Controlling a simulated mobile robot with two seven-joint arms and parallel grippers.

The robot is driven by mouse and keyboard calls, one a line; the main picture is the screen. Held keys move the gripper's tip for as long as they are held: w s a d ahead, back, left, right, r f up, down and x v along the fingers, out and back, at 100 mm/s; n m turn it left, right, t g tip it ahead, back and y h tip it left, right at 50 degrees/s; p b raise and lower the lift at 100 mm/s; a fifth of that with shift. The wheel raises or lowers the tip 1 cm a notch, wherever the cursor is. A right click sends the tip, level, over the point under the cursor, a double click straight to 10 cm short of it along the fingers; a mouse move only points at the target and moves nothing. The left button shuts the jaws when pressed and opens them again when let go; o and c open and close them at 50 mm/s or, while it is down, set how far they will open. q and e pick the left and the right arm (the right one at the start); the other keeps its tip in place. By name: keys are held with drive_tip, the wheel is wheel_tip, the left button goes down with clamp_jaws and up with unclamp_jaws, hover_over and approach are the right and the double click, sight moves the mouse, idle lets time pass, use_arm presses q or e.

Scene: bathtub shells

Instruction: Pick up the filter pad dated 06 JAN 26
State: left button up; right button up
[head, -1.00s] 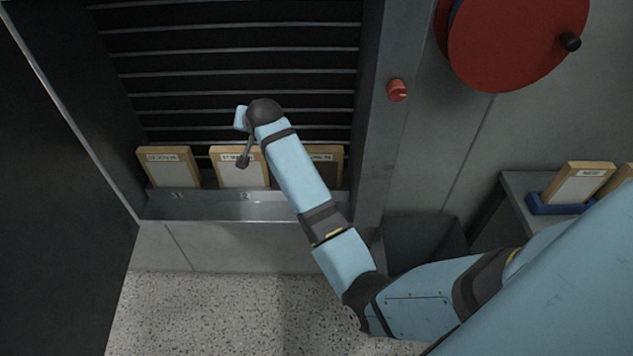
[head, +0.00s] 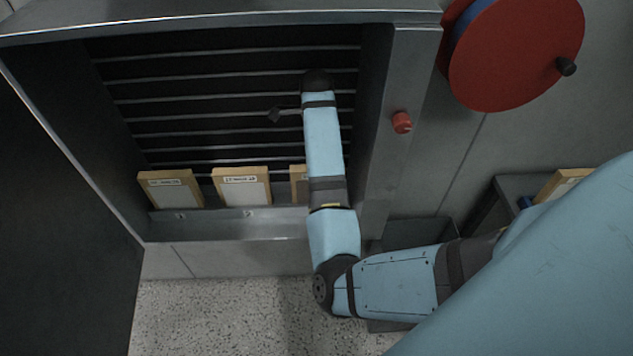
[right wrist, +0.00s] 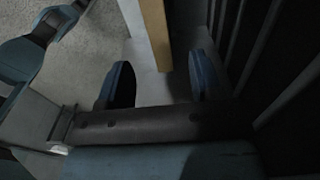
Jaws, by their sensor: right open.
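Three wood-framed filter pads lean in a row on the cabinet's ledge in the head view: a left pad (head: 170,190), a middle pad (head: 242,188) and a right pad (head: 299,185). Their date labels are too small to read surely; my right arm covers most of the right pad. My right gripper is mostly hidden behind its wrist there. In the right wrist view my right gripper (right wrist: 161,80) is open, with a wooden pad edge (right wrist: 155,35) showing in the gap between its fingers, not clamped. My left gripper is not in view.
The grey ledge (head: 215,226) has numbered slots. Dark slats back the cabinet, and its right post carries a red knob (head: 401,122). A red wheel (head: 515,55) is on the wall. Another framed pad (head: 558,184) stands on a side table at right, partly behind my arm.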

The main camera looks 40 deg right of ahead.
sight(299, 177)
wheel_tip(299, 177, down, 5)
drive_tip(key=shift+s+r, duration=0.1)
wheel_tip(299, 177, down, 5)
drive_tip(key=shift+s+f+p, duration=0.15)
drive_tip(key=shift+f+p, duration=0.05)
drive_tip(key=shift+p, duration=0.75)
drive_tip(key=c, duration=0.9)
clamp_jaws()
